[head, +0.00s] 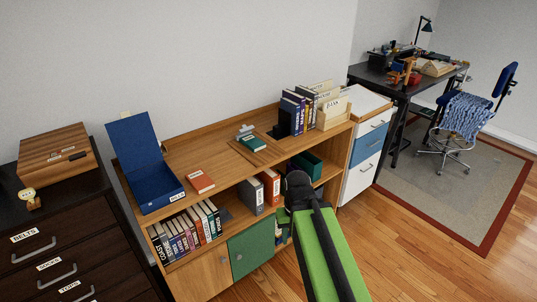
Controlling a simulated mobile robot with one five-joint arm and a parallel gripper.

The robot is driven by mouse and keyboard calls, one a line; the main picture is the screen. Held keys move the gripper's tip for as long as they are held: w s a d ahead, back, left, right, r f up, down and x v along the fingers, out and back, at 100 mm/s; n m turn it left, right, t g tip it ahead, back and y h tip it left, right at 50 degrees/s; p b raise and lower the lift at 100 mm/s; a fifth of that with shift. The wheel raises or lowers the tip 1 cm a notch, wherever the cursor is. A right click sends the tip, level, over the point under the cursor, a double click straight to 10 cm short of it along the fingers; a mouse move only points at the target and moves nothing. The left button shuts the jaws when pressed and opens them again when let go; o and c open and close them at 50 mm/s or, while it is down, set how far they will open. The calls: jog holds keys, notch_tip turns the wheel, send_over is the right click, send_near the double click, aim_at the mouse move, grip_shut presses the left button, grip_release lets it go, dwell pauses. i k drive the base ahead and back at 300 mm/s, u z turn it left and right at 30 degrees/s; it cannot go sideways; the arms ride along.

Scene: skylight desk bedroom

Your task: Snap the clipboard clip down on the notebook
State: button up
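The wooden clipboard (271,154) lies on top of the low wooden shelf unit, near its middle. A dark green notebook (253,142) lies on it. The silver clip (245,131) is at the clipboard's far end and seems to stand up from the board, but it is small here. My green arm comes up from the bottom edge. The dark end (298,186) of my arm is in front of the shelf, below and right of the clipboard, apart from it. I cannot make out fingers there.
On the shelf unit (195,155), a red book (200,181) and an open blue box (160,190) lie left of the clipboard. Bookends, books (300,105) and a wooden card box (333,112) stand to its right. Free wooden floor (420,240) extends at right.

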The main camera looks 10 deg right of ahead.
aim_at(244, 129)
jog(key=u, duration=0.2)
jog(key=i, duration=0.85)
jog(key=z, duration=0.1)
jog(key=k, duration=0.5)
jog(key=z, duration=0.25)
jog(key=i, duration=1.8)
jog(key=u, duration=0.55)
